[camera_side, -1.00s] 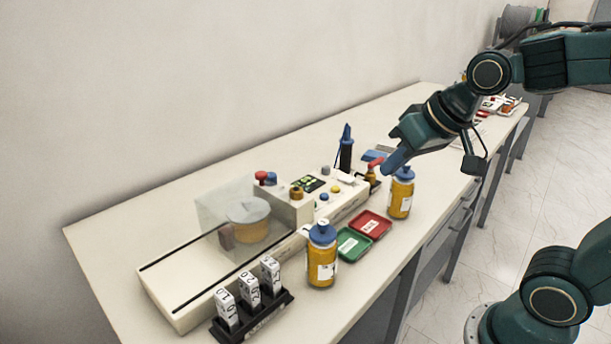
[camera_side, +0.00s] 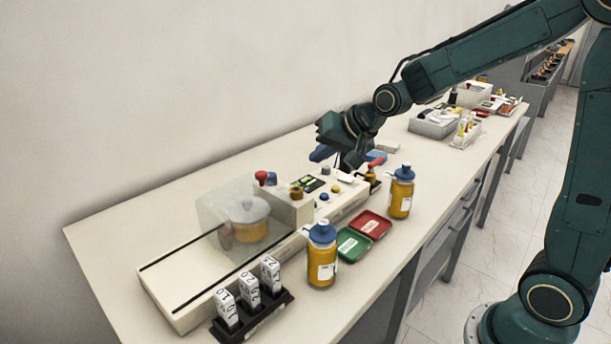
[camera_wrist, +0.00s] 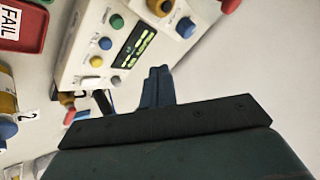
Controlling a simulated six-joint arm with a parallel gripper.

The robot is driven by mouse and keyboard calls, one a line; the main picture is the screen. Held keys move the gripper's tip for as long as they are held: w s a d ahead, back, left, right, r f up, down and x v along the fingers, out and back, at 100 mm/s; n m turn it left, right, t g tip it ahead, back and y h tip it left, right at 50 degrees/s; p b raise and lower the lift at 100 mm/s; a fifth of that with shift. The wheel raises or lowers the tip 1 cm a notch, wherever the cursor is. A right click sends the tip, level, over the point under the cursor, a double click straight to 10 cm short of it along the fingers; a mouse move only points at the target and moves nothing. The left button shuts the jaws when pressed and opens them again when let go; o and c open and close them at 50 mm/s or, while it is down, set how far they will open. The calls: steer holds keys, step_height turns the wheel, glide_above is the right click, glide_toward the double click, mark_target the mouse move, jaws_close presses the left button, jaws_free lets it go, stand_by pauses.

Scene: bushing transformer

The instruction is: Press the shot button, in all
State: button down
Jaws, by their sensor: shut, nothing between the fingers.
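The control panel (camera_side: 292,205) of the transformer device stands on the bench. Its button row shows in the wrist view: a green button (camera_wrist: 117,21), a blue button (camera_wrist: 105,43), a yellow button (camera_wrist: 96,62) and a grey button (camera_wrist: 115,80). The printed labels are too small to read, so I cannot tell which is the shot button. A lit display (camera_wrist: 134,47) sits beside the row. My gripper (camera_side: 320,154) is shut and empty above the panel's far end. Its blue fingers also show in the wrist view (camera_wrist: 158,72), close to the panel edge and apart from the buttons.
An orange knob (camera_side: 296,192) and red and blue knobs stand on the device. A clear cover (camera_side: 215,215) encloses the left end. Two yellow bottles with blue caps (camera_side: 321,262), a red tray (camera_side: 370,226), a green tray (camera_side: 349,250) and a block rack (camera_side: 252,315) stand in front.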

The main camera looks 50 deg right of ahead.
steer(key=shift+w+d+f, duration=0.15)
steer(key=shift+w+f, duration=0.25)
steer(key=shift+w, duration=0.35)
steer(key=shift+f, duration=0.15)
glide_above(316, 208)
steer(key=shift+f, duration=4.3)
steer(key=shift+f, duration=0.9)
steer(key=shift+r, duration=0.95)
steer(key=shift+r, duration=0.1)
steer(key=shift+r, duration=2.4)
